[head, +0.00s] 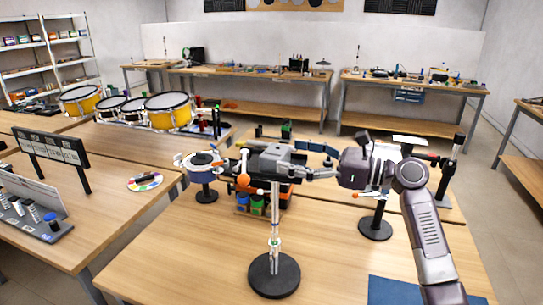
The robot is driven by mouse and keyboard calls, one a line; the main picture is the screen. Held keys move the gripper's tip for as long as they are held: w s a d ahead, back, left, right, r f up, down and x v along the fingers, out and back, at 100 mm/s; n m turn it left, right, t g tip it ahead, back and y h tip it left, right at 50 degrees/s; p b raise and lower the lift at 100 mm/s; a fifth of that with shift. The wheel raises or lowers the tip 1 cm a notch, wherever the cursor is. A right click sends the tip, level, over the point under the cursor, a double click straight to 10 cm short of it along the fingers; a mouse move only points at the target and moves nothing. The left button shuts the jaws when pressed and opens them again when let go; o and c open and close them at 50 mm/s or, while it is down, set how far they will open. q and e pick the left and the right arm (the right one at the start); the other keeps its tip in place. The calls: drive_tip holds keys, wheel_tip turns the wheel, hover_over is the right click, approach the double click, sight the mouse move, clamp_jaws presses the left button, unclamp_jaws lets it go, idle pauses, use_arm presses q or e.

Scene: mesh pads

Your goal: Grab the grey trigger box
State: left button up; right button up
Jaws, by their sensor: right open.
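A grey box (270,160), which looks like the trigger box, sits near the middle of the head view, among dark parts behind a thin upright stand (275,235) with a round black base. My right arm comes in from the right. Its gripper (312,173) points left, with open fingers close to the right side of the grey box. I cannot tell whether the fingers touch it. My left gripper is not in view.
A round pad on a stand (205,192) is left of the box. Another black stand base (375,228) is right of it. Coloured containers (257,205) stand below the box. A blue mat (398,291) lies at the front right.

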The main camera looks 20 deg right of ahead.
sight(274, 151)
drive_tip(key=shift+w+a+r+p, duration=0.25)
drive_tip(key=shift+w+a+p, duration=0.3)
drive_tip(key=shift+w+p, duration=0.2)
drive_tip(key=x, duration=0.3)
drive_tip(key=shift+f+p, duration=0.25)
drive_tip(key=shift+p, duration=0.05)
drive_tip(key=shift+w+a+f, duration=0.1)
drive_tip(key=shift+w+a, duration=0.1)
drive_tip(key=shift+s+d, duration=0.2)
drive_tip(key=shift+d, duration=0.05)
drive_tip(key=shift+c, duration=0.7)
drive_tip(key=shift+w+a, duration=0.1)
drive_tip(key=c, duration=1)
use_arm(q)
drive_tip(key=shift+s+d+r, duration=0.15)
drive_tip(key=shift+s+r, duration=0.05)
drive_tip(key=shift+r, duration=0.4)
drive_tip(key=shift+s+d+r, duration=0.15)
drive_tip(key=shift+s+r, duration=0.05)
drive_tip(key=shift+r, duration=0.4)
use_arm(e)
drive_tip(key=c, duration=0.3)
